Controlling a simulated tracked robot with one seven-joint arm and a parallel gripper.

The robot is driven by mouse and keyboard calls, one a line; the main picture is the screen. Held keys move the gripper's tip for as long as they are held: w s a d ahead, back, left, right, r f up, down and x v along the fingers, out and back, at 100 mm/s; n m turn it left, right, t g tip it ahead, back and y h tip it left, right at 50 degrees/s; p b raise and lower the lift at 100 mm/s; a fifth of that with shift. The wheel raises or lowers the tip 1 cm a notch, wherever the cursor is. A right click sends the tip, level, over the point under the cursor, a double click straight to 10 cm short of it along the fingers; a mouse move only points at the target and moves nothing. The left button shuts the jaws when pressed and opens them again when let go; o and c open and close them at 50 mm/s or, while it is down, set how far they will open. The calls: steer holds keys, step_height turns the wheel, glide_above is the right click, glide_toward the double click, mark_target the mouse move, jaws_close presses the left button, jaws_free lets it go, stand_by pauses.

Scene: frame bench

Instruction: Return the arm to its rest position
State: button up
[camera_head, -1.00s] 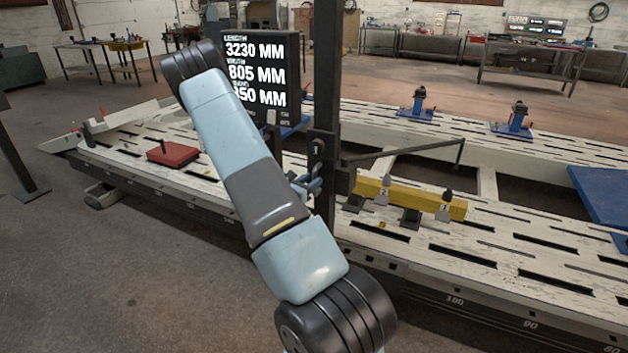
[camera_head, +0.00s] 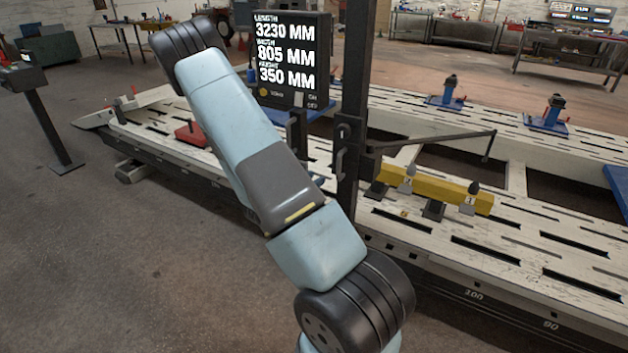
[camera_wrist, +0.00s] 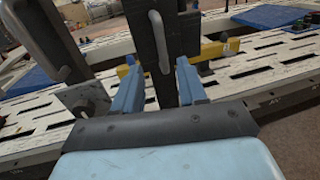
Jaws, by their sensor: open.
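My arm crosses the head view from the bottom to the upper left, in front of the bench. My gripper is hidden behind my arm in the head view. In the wrist view my gripper (camera_wrist: 157,85) shows two blue fingers spread apart. Between and beyond them stands a dark upright post (camera_wrist: 150,45) with a light handle. I cannot tell how near the post is to the fingertips. Nothing is visibly held. The same dark post (camera_head: 352,120) rises from the bench in the head view, just right of my arm.
The slotted frame bench (camera_head: 560,240) fills the right side. A thin dark arm (camera_head: 440,141) reaches right from the post, over a yellow bar (camera_head: 440,190). Floor at lower left is clear.

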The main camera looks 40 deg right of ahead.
stand_by(0.3)
steer(key=s+a+r+m+g+y, duration=0.3)
steer(key=s+r+m, duration=0.25)
steer(key=r, duration=0.25)
steer(key=s+a+r+m+g+y, duration=0.3)
steer(key=s+r+m+g, duration=0.15)
steer(key=r+m, duration=0.3)
steer(key=s+a+r+m+t+y, duration=0.3)
steer(key=s+a+r+t+y, duration=0.2)
steer(key=a+r, duration=0.3)
steer(key=s+a+r+m+t+y, duration=0.4)
steer(key=s+a+r+y, duration=0.2)
steer(key=a, duration=0.6)
step_height(320, 180, up, 3)
steer(key=shift+s+f+t+y, duration=0.1)
steer(key=shift+s+t+y, duration=0.25)
steer(key=shift+s, duration=0.75)
